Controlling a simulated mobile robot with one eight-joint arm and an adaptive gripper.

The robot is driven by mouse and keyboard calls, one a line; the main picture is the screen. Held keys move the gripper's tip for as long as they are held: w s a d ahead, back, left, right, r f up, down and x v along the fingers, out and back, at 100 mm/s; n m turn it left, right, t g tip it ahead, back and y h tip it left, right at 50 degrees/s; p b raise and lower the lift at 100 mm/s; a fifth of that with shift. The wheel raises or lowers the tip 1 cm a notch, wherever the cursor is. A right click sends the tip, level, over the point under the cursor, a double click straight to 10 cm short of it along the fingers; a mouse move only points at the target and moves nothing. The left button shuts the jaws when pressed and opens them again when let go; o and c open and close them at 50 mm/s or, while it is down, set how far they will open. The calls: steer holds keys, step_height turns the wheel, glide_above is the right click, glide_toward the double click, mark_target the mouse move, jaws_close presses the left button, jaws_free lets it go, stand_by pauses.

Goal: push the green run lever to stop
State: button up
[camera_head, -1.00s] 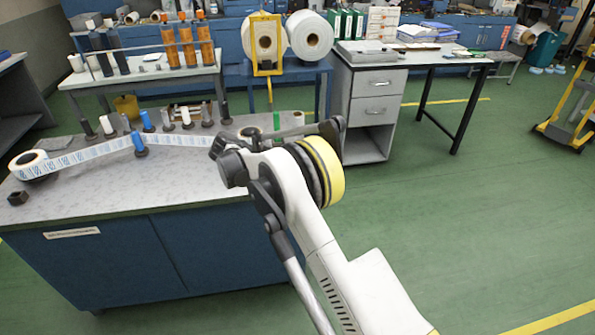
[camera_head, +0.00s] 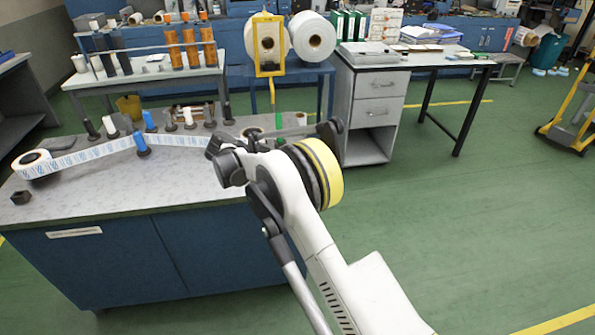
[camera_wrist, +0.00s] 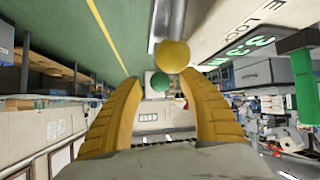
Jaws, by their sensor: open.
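In the wrist view my gripper (camera_wrist: 167,82) is open, with its two yellow-orange fingers apart and nothing held. A green ball knob (camera_wrist: 160,81) shows in the gap between the fingertips. A yellow ball knob (camera_wrist: 173,54) on a grey rod is just above it in the picture. A green bar-like piece (camera_wrist: 304,85) with a dark top is at the right edge. I cannot tell for sure which green part is the run lever. In the head view a small green upright piece (camera_head: 277,121) shows behind my arm, and the fingers are hidden.
A panel with a green digital display (camera_wrist: 250,47) is close to the right finger in the wrist view. In the head view the bench (camera_head: 110,190) carries a label web (camera_head: 95,153) and several spindles. Green floor lies open at right.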

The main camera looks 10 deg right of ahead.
steer(key=v, duration=1)
steer(key=shift+a, duration=0.2)
